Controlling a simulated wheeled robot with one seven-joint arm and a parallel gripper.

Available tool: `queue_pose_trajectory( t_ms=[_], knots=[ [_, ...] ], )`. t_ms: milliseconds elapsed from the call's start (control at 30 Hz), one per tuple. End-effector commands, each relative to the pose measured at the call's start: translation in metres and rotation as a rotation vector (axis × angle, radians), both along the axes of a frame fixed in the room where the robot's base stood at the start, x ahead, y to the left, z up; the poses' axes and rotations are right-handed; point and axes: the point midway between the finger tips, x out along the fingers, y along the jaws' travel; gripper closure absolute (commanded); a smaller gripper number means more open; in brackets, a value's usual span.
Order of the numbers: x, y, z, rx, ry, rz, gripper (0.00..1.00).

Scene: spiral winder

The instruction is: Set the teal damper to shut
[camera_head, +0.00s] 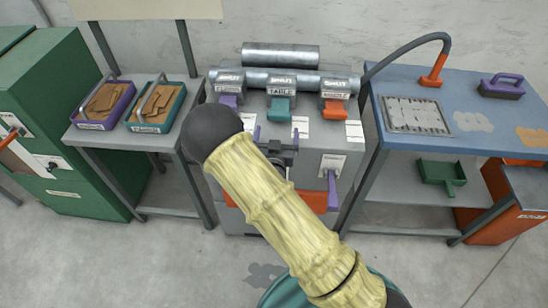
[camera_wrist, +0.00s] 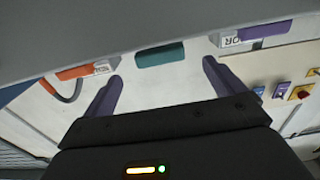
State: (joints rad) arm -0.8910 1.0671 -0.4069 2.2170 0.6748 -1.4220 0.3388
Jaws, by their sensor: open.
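The teal damper (camera_head: 281,107) is the middle of three coloured handles on the front of the grey machine, under a label that seems to read TABLE. It juts forward and down, much like its neighbours. In the wrist view the teal damper (camera_wrist: 160,54) shows as a teal bar beyond the fingertips, roughly centred between them. My gripper (camera_head: 276,132) is in front of and below the damper in the head view, partly hidden by my arm. In the wrist view my gripper (camera_wrist: 162,72) has its two purple fingers wide apart with nothing between them. No contact with the damper shows.
A purple damper (camera_head: 229,100) is left of the teal one and an orange damper (camera_head: 335,107) right. A purple lever (camera_head: 332,188) sits lower on the machine. Side tables hold trays (camera_head: 104,106) at left and a blue worktop (camera_head: 465,90) at right.

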Motion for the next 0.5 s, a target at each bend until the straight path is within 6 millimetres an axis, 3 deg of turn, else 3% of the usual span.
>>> queue_pose_trajectory(
  t_ms=[300, 500],
  knots=[
    [-0.064, 0.003, -0.001, -0.001, 0.003, 0.002, 0.05],
    [-0.09, 0.004, 0.0, 0.0, 0.001, 0.002, 0.05]
  ],
)
